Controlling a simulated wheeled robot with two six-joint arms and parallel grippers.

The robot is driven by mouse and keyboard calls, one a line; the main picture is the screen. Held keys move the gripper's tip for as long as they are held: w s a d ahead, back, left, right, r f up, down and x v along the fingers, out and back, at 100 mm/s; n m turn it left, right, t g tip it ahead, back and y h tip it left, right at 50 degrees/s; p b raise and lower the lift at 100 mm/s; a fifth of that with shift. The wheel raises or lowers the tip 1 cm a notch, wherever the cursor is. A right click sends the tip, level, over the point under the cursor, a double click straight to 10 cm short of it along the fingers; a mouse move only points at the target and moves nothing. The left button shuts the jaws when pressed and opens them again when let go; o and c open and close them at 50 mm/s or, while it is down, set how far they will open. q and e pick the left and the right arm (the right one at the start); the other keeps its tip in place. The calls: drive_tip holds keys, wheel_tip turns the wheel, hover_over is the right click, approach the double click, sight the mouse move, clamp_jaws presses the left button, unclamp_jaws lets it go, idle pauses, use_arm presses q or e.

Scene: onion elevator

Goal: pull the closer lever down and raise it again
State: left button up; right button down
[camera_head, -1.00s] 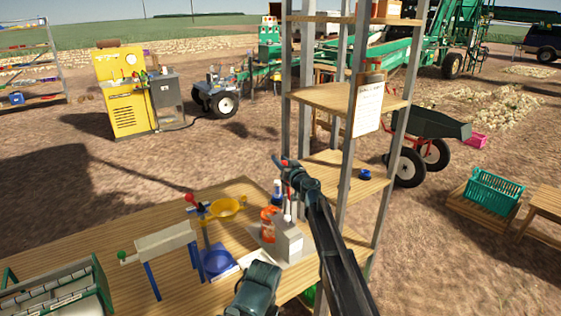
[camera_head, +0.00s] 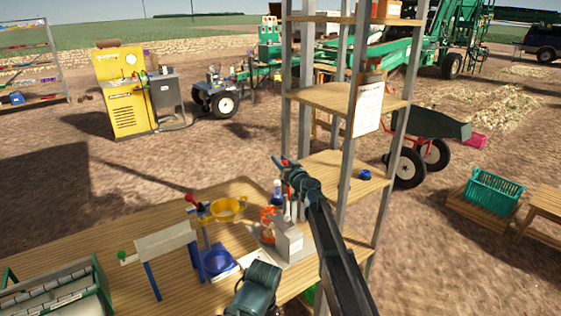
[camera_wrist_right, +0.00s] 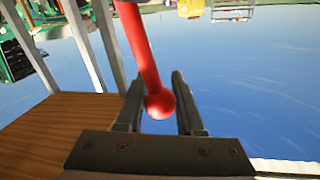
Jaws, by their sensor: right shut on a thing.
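My right gripper (camera_head: 282,163) is above the back right of the wooden workbench, seen from behind its arm. In the right wrist view, a red lever (camera_wrist_right: 143,50) with a round ball end (camera_wrist_right: 159,105) lies between the two fingers. My right gripper is shut on this red lever near its ball end. In the head view, a grey box (camera_head: 288,242) with upright levers stands on the bench just left of my right forearm. My gripper and arm hide part of the levers there.
The wooden workbench (camera_head: 120,225) also bears a blue stand with a yellow bowl (camera_head: 228,209), an orange item (camera_head: 268,222) and a white bar on blue legs (camera_head: 165,242). A metal-post shelf (camera_head: 330,97) stands close to the right of my arm.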

use_arm(q)
wheel_tip(320, 180, down, 5)
drive_tip(key=b, duration=0.5)
drive_tip(key=shift+f, duration=0.15)
use_arm(e)
drive_tip(key=s+a+f+n, duration=0.3)
drive_tip(key=s+a+n, duration=0.1)
drive_tip(key=a+n, duration=0.1)
drive_tip(key=shift+s+a+f+n+t+y, duration=0.15)
drive_tip(key=shift+s+a+n+t+y, duration=0.2)
drive_tip(key=shift+a, duration=0.4)
drive_tip(key=c, duration=0.5)
unclamp_jaws()
drive_tip(key=shift+c, duration=0.2)
drive_tip(key=shift+s, duration=0.1)
use_arm(q)
drive_tip(key=shift+f+b, duration=0.65)
drive_tip(key=shift+b, duration=0.15)
use_arm(e)
drive_tip(key=v, duration=1.3)
drive_tip(key=shift+s+d, duration=0.2)
drive_tip(key=shift+s, duration=0.05)
use_arm(q)
drive_tip(key=shift+c, duration=0.4)
use_arm(e)
drive_tip(key=shift+f, duration=0.1)
